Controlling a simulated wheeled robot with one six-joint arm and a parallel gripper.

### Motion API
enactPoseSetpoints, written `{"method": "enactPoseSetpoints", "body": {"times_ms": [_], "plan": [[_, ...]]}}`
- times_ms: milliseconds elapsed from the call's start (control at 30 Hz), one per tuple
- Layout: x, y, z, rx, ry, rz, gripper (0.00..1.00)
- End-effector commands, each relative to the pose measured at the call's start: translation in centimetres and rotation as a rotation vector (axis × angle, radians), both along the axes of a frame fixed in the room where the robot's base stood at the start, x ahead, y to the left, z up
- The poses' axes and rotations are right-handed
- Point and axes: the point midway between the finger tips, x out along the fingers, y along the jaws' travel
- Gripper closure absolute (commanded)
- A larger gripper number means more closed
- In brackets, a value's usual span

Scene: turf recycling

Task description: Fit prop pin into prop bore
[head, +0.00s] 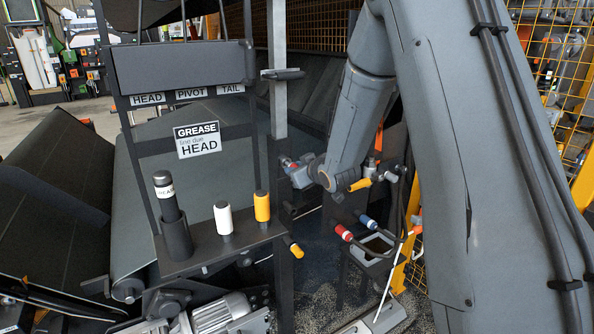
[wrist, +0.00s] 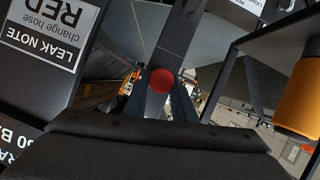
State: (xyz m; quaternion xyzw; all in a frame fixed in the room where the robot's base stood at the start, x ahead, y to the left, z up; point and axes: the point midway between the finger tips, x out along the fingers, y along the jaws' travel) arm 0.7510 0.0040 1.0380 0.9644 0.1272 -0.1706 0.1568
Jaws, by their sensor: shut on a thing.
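My gripper (head: 290,166) is small in the head view, just right of the dark upright frame, at the end of my bent arm. In the wrist view its two dark fingers (wrist: 168,103) close around a round red end (wrist: 162,80), which looks like the head of the prop pin. The pin's shaft is hidden behind that head. A dark flat bar (wrist: 182,35) runs upward just beyond the red head. I cannot tell whether the pin touches the bar. I cannot make out the prop bore in either view.
Red (head: 343,233) and blue (head: 368,221) hose ends sit lower right.

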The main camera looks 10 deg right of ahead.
Motion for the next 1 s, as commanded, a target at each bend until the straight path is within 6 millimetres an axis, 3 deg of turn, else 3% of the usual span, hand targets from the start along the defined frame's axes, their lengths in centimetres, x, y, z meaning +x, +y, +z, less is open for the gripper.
{"method": "enactPoseSetpoints", "body": {"times_ms": [1000], "plan": [[2.2,0.7,0.1,0.0,-0.002,0.0,1.0]]}}
